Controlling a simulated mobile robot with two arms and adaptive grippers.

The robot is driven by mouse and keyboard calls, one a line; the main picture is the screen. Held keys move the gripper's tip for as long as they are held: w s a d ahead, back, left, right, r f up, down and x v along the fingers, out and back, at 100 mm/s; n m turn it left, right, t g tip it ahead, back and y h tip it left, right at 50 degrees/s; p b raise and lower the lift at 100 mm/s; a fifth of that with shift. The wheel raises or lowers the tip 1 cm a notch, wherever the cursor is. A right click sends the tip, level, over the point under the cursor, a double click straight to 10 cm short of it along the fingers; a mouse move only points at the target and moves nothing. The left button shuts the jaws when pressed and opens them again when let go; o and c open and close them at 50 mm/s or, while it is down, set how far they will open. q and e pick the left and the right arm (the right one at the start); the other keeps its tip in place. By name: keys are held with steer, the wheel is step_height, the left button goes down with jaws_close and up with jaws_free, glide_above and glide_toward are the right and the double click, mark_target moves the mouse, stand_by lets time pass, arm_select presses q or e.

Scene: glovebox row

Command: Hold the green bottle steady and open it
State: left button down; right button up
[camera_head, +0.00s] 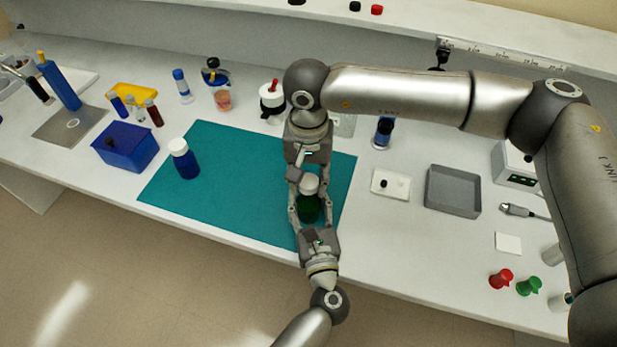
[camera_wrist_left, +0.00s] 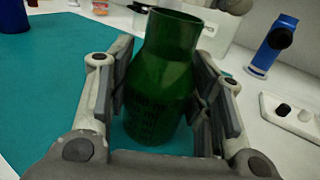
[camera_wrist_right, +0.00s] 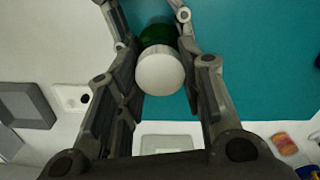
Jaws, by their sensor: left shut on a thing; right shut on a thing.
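The green bottle (camera_head: 309,210) stands upright over the right part of the teal mat (camera_head: 235,175). My left gripper (camera_head: 309,205) comes from the front edge and is shut on the bottle's body; the left wrist view shows the green bottle (camera_wrist_left: 160,90) between its fingers. There the neck's rim looks bare, with no cap on it. My right gripper (camera_head: 309,181) points down from above and is shut on the white cap (camera_head: 309,184). In the right wrist view the white cap (camera_wrist_right: 160,72) sits between its fingers, with green glass behind it. The exact gap between cap and neck is hard to tell.
A blue bottle with a white cap (camera_head: 184,160) stands on the mat's left. A blue box (camera_head: 125,150) is farther left. A white block with a black knob (camera_head: 390,184) and a grey tray (camera_head: 453,192) lie to the right. The mat's middle is clear.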

mark_target(308, 181)
steer(key=shift+r, duration=2)
arm_select(q)
steer(key=c, duration=0.6)
jaws_free()
steer(key=shift+s, duration=0.1)
